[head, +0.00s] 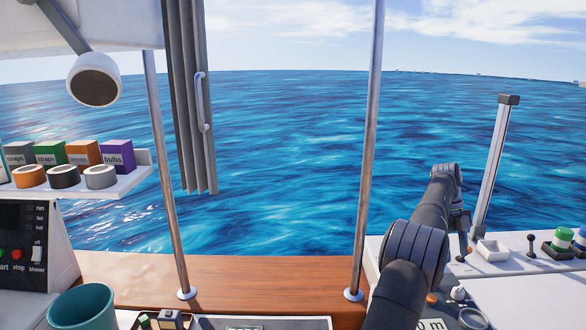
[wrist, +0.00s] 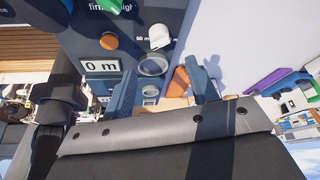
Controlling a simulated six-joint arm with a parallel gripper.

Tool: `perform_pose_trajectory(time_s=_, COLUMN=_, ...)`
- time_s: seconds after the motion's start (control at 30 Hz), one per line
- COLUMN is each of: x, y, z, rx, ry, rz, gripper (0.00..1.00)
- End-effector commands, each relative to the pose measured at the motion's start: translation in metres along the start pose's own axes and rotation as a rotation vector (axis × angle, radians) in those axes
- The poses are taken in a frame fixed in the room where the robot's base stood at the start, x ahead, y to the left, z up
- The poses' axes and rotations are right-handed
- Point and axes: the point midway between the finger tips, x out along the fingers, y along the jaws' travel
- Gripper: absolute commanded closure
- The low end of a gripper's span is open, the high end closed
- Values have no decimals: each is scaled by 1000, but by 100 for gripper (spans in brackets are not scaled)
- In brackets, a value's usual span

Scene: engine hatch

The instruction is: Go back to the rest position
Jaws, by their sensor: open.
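My gripper (wrist: 162,72) shows in the wrist view as two blue-grey fingers standing well apart. It is open, and I see nothing held between the fingers. Beyond them is a dark blue panel (wrist: 105,30) with a white "0 m" label (wrist: 101,67), an orange knob (wrist: 109,41), a white knob (wrist: 160,37) and a grey ring (wrist: 153,65). In the head view my dark arm reaches up and away at the right, over the white counter. The fingers cannot be made out clearly there.
A metal post (head: 367,150) stands left of my arm, and a shorter white post (head: 492,170) stands behind it at the right. A small white tray (head: 492,251) and a black lever (head: 531,245) sit on the counter. A teal cup (head: 83,308) is front left. The wooden ledge (head: 265,280) is mostly clear.

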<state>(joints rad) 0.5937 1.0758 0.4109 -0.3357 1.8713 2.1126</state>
Motion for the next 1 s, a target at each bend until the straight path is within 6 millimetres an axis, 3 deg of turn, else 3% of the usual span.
perform_pose_trajectory(time_s=0.13, x=-16, y=0, z=0, rx=0, ry=-2, rz=-3, gripper=47)
perform_pose_trajectory(time_s=0.47, x=27, y=1, z=-1, rx=-1, ry=1, rz=3, gripper=47)
perform_pose_trajectory(time_s=0.87, x=105, y=1, z=-1, rx=-1, ry=1, rz=3, gripper=47)
perform_pose_trajectory(time_s=1.0, x=105, y=2, z=-1, rx=-111, ry=-1, rz=-49, gripper=47)
